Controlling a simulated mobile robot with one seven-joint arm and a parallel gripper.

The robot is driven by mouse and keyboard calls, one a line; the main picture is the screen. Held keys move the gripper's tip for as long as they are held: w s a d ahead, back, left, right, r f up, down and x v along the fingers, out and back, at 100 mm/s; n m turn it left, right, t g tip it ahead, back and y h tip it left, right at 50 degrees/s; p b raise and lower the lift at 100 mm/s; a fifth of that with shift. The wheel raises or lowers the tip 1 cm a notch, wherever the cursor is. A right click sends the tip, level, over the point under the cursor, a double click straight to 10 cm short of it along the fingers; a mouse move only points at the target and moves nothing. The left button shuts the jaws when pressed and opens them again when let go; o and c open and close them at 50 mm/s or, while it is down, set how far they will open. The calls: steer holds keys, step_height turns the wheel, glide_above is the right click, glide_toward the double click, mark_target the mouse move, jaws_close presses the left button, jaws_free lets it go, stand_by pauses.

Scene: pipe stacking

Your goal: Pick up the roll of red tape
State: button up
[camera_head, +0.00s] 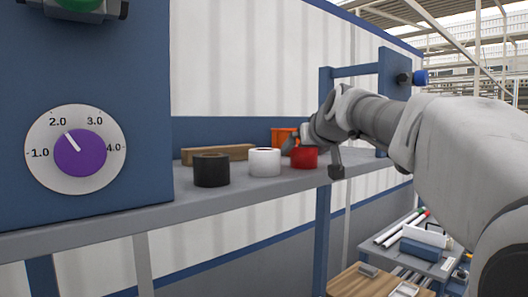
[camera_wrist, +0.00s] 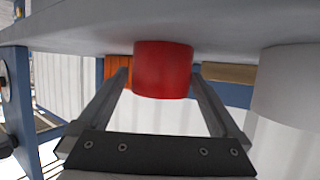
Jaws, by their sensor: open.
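The roll of red tape (camera_head: 304,159) stands on the grey shelf (camera_head: 95,227), to the right of a white roll (camera_head: 265,162) and a black roll (camera_head: 211,170). My gripper (camera_head: 296,143) is at the red roll in the head view, with part of it hidden. In the wrist view, which looks upside down, the red roll (camera_wrist: 163,82) shows between the fingertips of my open gripper (camera_wrist: 160,75), one finger on each side. I cannot tell whether either finger touches it.
An orange object (camera_head: 283,137) and a wooden block (camera_head: 217,154) sit behind the rolls. A blue panel with a purple dial (camera_head: 80,153) stands at the left end. A lower table with pipes (camera_head: 398,229) is at the bottom right. The white roll (camera_wrist: 292,86) is close beside my gripper.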

steer(key=shift+w+a+f, duration=0.1)
steer(key=shift+w+f, duration=0.05)
steer(key=shift+w, duration=0.15)
steer(key=shift+c, duration=0.3)
steer(key=c, duration=1.2)
steer(key=shift+c, duration=0.4)
